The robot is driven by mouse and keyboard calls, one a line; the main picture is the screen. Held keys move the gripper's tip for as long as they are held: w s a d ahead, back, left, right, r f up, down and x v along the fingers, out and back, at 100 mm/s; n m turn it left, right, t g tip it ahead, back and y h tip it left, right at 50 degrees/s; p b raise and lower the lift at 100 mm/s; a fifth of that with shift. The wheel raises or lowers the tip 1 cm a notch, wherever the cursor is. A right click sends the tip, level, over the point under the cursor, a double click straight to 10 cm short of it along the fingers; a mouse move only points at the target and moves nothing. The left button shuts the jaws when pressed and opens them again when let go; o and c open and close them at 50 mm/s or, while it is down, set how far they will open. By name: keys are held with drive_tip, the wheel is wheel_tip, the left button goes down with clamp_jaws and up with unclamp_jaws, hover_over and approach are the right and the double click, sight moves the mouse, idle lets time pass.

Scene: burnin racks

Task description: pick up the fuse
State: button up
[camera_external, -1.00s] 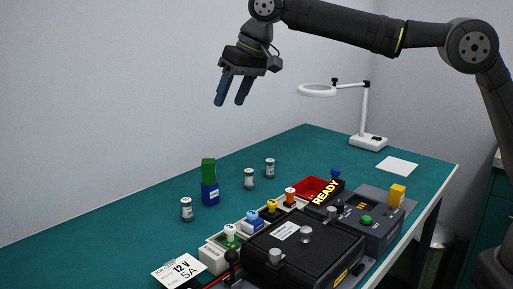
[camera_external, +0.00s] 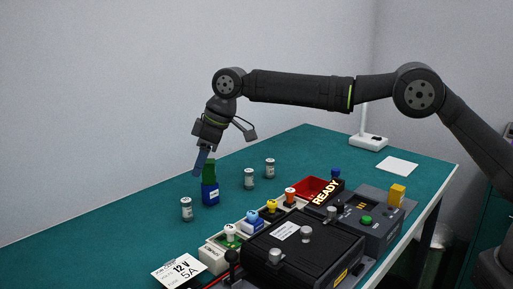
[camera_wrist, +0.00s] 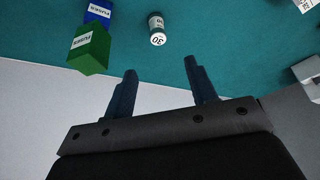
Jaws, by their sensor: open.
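Three small grey-and-white cylinders that look like fuses stand on the green table: a front left fuse (camera_external: 186,209), a middle fuse (camera_external: 249,180) and a back fuse (camera_external: 270,168). One labelled fuse (camera_wrist: 157,29) shows in the wrist view, ahead of the gap between the fingers; I cannot tell which one it is. My gripper (camera_external: 201,161) is open and empty, pointing down above the table beside the green box. Its two dark blue fingers (camera_wrist: 162,80) show apart in the wrist view, with nothing between them.
A green box (camera_wrist: 89,50) marked FUSES sits on a blue box (camera_external: 210,194), close to my fingers. A black tester (camera_external: 300,250) with knobs, coloured plugs, a red tray (camera_external: 314,187) and a "12 V 5A" card (camera_external: 180,270) fill the front right. The table's left is clear.

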sight(191, 198)
drive_tip(key=x, duration=0.9)
drive_tip(key=shift+f, duration=0.25)
drive_tip(key=x, duration=0.2)
drive_tip(key=d+x, duration=0.1)
drive_tip(key=x, duration=0.1)
drive_tip(key=shift+w+a+f, duration=0.1)
drive_tip(key=shift+f, duration=0.25)
drive_tip(key=shift+a+f, duration=0.2)
drive_tip(key=shift+f, duration=0.2)
drive_tip(key=c, duration=1.1)
